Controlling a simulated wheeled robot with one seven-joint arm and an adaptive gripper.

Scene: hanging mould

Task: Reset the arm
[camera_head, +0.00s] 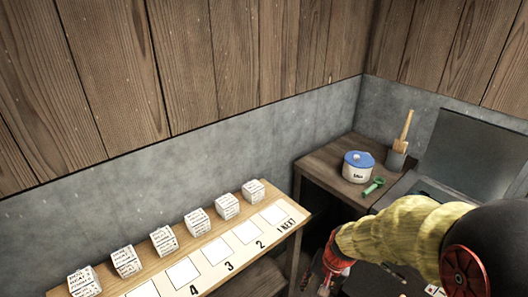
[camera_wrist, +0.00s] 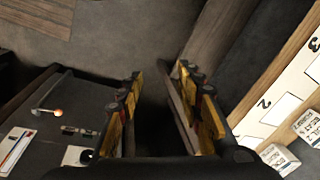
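My gripper (camera_wrist: 158,112) shows in the wrist view with its two yellow and black fingers apart and nothing between them. It points down toward bare grey floor between a dark cabinet on the left and the numbered shelf on the right. In the head view my arm comes in from the lower right, in a yellow sleeve. The red and black wrist part shows near the bottom centre-right, and the fingertips are not clearly visible there. The gripper is apart from the objects on the shelf.
The numbered shelf (camera_head: 206,278) holds several white printed blocks (camera_head: 163,240) in a row. A wooden side table (camera_head: 323,165) bears a blue-lidded jar (camera_head: 358,168), a green scoop (camera_head: 374,186) and a brush in a grey cup (camera_head: 396,160). A grey open-lidded unit (camera_head: 470,150) stands right.

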